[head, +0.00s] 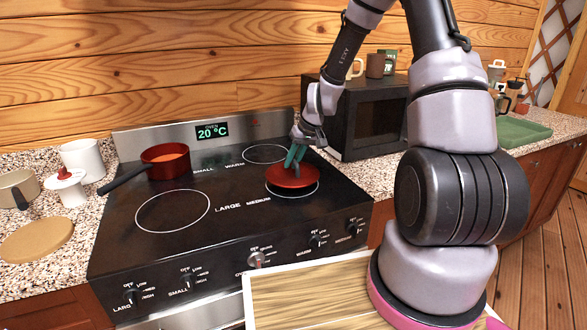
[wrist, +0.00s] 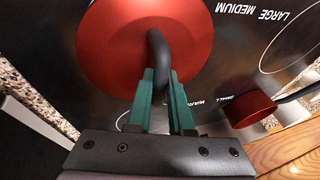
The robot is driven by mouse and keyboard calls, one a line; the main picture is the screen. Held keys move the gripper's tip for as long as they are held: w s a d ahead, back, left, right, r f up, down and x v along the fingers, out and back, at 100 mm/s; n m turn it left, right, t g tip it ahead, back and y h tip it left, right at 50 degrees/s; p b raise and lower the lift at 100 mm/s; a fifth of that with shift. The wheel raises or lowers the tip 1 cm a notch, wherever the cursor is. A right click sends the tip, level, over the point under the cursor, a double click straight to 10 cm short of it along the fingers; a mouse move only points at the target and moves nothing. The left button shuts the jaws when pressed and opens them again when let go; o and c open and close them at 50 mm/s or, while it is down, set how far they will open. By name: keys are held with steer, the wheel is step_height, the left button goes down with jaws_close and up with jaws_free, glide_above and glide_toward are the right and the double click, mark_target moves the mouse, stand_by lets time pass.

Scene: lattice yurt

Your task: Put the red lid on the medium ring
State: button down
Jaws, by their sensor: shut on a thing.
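The red lid (head: 290,178) is over the medium ring (head: 292,196) at the front right of the black stovetop; the ring's near edge shows just below it. I cannot tell whether the lid touches the glass or hangs slightly above it. My gripper (head: 294,160), with teal fingers, is shut on the lid's dark looped handle. In the wrist view the lid (wrist: 110,45) fills the upper left, and its handle (wrist: 157,55) runs down between the fingertips of my gripper (wrist: 160,80). The lid looks roughly level.
A red saucepan (head: 166,161) stands on the back left burner, its dark handle pointing left. The large ring (head: 172,211) and warm ring (head: 264,153) are bare. A dark microwave (head: 370,115) stands behind right. A white canister (head: 83,158) and a round board (head: 37,240) are at left.

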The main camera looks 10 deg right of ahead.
steer(key=shift+a+f, duration=0.1)
steer(key=shift+f, duration=1)
steer(key=shift+f, duration=0.1)
steer(key=c, duration=0.8)
jaws_free()
steer(key=s+d+r+m+t+h, duration=0.15)
steer(key=s+r, duration=0.25)
steer(key=r, duration=0.7)
steer(key=s+d+r, duration=0.3)
steer(key=s+r, duration=0.1)
steer(key=r, duration=0.6)
steer(key=s+r+m+t, duration=0.1)
steer(key=s+r, duration=0.3)
steer(key=s, duration=0.2)
steer(key=s+d+r+m, duration=0.1)
steer(key=s+r+m, duration=0.1)
steer(key=s+r, duration=0.3)
steer(key=s+d+r+m+t, duration=0.1)
steer(key=s+r, duration=0.4)
steer(key=s, duration=0.3)
steer(key=shift+s+m+t, duration=0.15)
steer(key=shift+m+t, duration=0.1)
steer(key=shift+t, duration=0.1)
